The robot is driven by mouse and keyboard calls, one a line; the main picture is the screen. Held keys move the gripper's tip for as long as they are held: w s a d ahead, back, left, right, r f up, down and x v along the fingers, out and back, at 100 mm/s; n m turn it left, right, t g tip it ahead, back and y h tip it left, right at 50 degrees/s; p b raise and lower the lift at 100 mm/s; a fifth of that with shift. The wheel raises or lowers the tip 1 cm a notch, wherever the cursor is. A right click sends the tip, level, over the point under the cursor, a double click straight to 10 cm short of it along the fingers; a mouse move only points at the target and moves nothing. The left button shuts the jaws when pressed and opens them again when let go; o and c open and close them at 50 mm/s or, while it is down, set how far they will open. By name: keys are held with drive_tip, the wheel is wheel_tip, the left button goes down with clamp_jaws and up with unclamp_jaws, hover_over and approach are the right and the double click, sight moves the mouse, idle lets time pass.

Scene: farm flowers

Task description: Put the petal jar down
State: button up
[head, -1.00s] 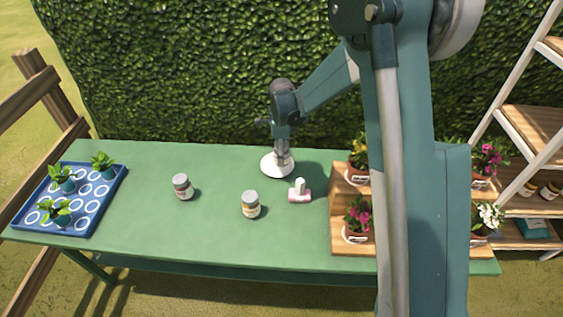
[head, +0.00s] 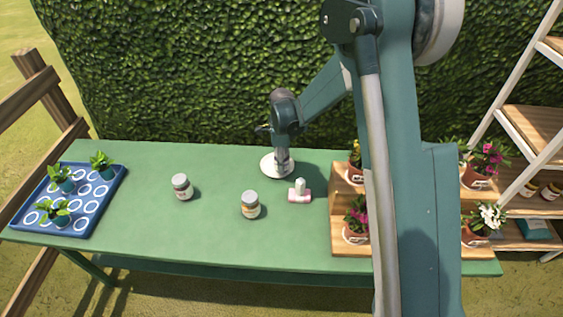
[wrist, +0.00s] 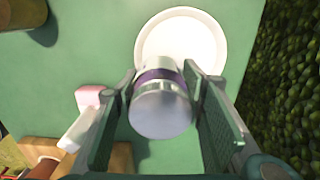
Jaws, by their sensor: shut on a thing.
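The petal jar (wrist: 160,108), with a silvery lid and a purple band, is between the two fingers of my gripper (wrist: 160,82) in the wrist view. The fingers are shut on its sides. A round white dish (wrist: 182,30) is beneath and beyond the jar; it also shows on the green table in the head view (head: 267,167). There my gripper (head: 282,150) points down over the dish. The jar's base is hidden in the wrist view, so I cannot tell whether it touches the dish.
Two other jars (head: 182,187) (head: 251,205) stand on the table (head: 140,225), left of the dish. A pink and white object (head: 299,192) lies just right. A blue seedling tray (head: 84,222) is far left; a wooden flower stand (head: 345,190) is right. A hedge rises behind.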

drive_tip(key=shift+f+b, duration=0.4)
drive_tip(key=shift+f, duration=0.2)
drive_tip(key=o, duration=1)
drive_tip(key=shift+r, duration=0.2)
drive_tip(key=shift+r+p, duration=0.6)
drive_tip(key=shift+r, duration=0.15)
wheel_tip(320, 180, up, 11)
drive_tip(key=shift+r+p, duration=0.2)
drive_tip(key=shift+p, duration=0.55)
